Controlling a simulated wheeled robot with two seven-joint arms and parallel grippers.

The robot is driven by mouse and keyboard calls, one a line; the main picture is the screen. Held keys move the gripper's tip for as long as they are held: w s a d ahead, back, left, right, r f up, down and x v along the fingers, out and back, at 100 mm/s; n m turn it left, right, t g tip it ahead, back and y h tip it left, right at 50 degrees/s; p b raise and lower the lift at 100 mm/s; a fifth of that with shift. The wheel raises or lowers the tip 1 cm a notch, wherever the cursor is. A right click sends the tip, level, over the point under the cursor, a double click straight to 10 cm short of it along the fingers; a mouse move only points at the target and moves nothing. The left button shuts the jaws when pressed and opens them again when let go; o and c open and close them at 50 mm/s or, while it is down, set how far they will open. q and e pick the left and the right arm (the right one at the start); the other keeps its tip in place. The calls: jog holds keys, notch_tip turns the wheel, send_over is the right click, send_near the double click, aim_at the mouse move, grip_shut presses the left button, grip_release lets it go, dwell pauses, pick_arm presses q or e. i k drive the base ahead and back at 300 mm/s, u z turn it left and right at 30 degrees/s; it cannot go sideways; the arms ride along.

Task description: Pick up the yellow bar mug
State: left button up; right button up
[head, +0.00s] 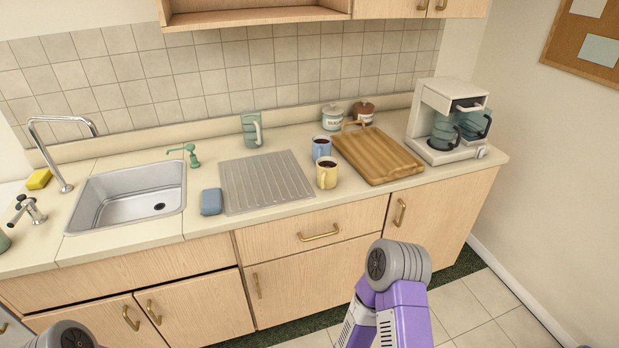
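The yellow mug (327,174) stands upright near the counter's front edge, with dark liquid in it. A blue mug (321,147), also with dark liquid, stands just behind it. The wooden cutting board (377,153) lies to the right of both mugs. Part of my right arm shows at the bottom centre, below and in front of the counter, but its gripper is out of view. A piece of my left arm shows at the bottom left corner; its gripper is out of view too.
A ridged drainboard (265,182) lies left of the mugs, with a blue sponge (211,201) beside it. The sink (128,195) is further left. A coffee machine (449,120) stands at the right. Two lidded jars stand behind the board.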

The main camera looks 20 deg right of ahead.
aim_at(326, 176)
jog(key=z, duration=2)
jog(key=i, duration=2)
jog(key=u, duration=1.9)
